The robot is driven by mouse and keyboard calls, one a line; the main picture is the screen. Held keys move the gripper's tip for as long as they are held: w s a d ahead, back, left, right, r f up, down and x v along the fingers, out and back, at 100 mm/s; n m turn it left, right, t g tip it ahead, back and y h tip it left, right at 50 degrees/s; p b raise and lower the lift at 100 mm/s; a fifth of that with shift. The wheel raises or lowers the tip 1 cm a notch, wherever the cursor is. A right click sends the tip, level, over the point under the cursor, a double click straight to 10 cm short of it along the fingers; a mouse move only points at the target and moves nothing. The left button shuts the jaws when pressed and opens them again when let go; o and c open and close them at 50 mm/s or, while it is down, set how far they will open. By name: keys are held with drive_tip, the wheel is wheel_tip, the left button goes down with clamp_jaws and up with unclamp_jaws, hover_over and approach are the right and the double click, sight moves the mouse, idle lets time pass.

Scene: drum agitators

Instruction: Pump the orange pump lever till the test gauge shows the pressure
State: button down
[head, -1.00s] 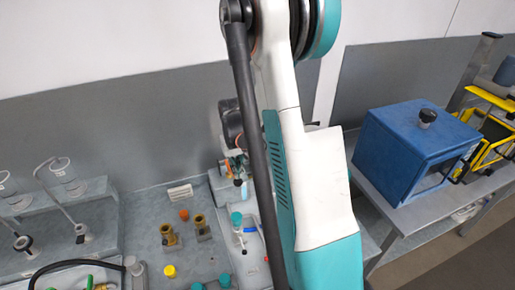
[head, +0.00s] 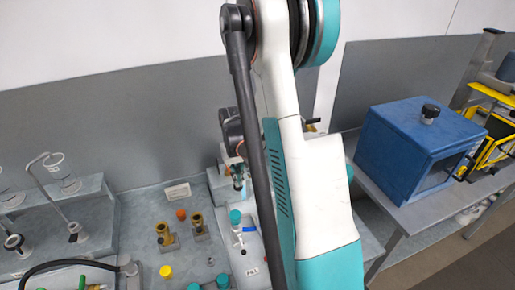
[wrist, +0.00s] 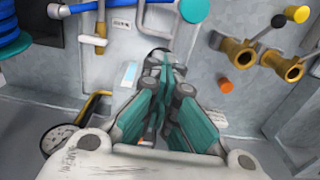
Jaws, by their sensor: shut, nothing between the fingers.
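My gripper (wrist: 165,110) is shut and empty in the wrist view, its teal fingers together low over the grey surface. In the head view it shows small (head: 238,178), partly behind my arm. An orange round knob (wrist: 225,85) stands apart to its right in the wrist view; it also shows in the head view (head: 181,214). I cannot tell whether it belongs to the pump lever. A small orange patch shows among the fingers, too hidden to identify. A round white-faced gauge (wrist: 62,138) is at lower left of the wrist view, partly covered; its reading is not legible.
Brass fittings (wrist: 238,52) and a yellow cap (wrist: 298,14) are at upper right in the wrist view. A blue box (head: 415,140) stands on the right bench.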

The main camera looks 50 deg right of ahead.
drive_tip(key=shift+w+d+f+b, duration=0.1)
drive_tip(key=shift+w+f+b, duration=0.15)
drive_tip(key=shift+f+b, duration=0.35)
drive_tip(key=shift+s+f, duration=0.1)
drive_tip(key=shift+f, duration=0.5)
drive_tip(key=shift+r, duration=0.5)
drive_tip(key=r+p, duration=0.1)
drive_tip(key=r, duration=0.1)
drive_tip(key=r+p, duration=0.1)
drive_tip(key=r, duration=0.1)
drive_tip(key=w+r+p, duration=0.1)
drive_tip(key=r, duration=0.1)
drive_tip(key=shift+d+r+p, duration=0.2)
drive_tip(key=shift+r+p, duration=0.1)
drive_tip(key=shift+p, duration=0.05)
drive_tip(key=shift+f, duration=0.15)
drive_tip(key=s+a+r+p, duration=0.1)
drive_tip(key=s+a+r, duration=0.2)
drive_tip(key=a+r, duration=0.2)
drive_tip(key=shift+s+a+p, duration=0.15)
drive_tip(key=shift+a+p, duration=0.25)
drive_tip(key=shift+a, duration=0.65)
